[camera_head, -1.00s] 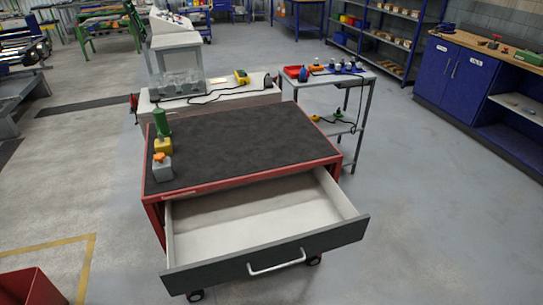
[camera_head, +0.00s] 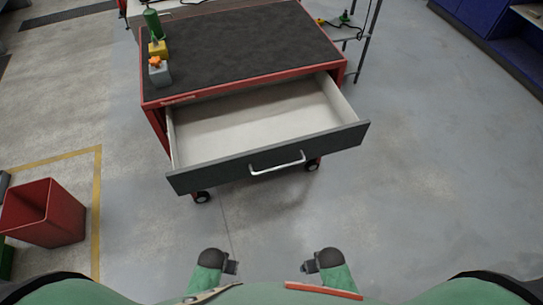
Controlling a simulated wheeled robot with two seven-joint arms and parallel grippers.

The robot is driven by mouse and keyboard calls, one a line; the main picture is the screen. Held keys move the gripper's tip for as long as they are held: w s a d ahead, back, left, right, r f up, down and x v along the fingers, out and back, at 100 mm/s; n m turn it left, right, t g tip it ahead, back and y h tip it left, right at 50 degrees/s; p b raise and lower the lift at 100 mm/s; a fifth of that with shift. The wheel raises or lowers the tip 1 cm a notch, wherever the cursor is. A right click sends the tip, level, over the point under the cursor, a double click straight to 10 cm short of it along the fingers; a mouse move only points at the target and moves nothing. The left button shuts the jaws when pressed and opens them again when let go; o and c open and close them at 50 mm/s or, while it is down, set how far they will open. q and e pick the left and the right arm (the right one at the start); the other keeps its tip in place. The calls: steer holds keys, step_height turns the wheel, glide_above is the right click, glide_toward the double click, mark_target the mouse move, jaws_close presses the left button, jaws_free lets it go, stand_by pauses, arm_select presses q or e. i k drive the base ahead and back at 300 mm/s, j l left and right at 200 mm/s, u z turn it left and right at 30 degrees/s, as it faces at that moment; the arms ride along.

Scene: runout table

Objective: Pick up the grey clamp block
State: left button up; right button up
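The grey clamp block (camera_head: 159,75) with an orange top stands at the front left corner of the dark mat on the red cart (camera_head: 233,44). A yellow block (camera_head: 158,49) and a green cylinder (camera_head: 152,24) stand in a row behind it. My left gripper (camera_head: 231,267) and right gripper (camera_head: 309,266) appear as small dark ends of my arms at the bottom of the view. Both are well away from the block, and their fingers are too small to make out. Nothing is seen held in either.
The cart's drawer (camera_head: 215,165) is pulled out toward me and is empty, with a bar handle (camera_head: 277,163) on its front. A red bin (camera_head: 43,213) stands on the floor at the left. The floor right of the drawer is clear, as is most of the mat.

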mark_target(161, 77)
steer(key=i+j+u, duration=0.2)
steer(key=u, duration=0.3)
steer(key=i+u, duration=0.5)
steer(key=k+j, duration=0.05)
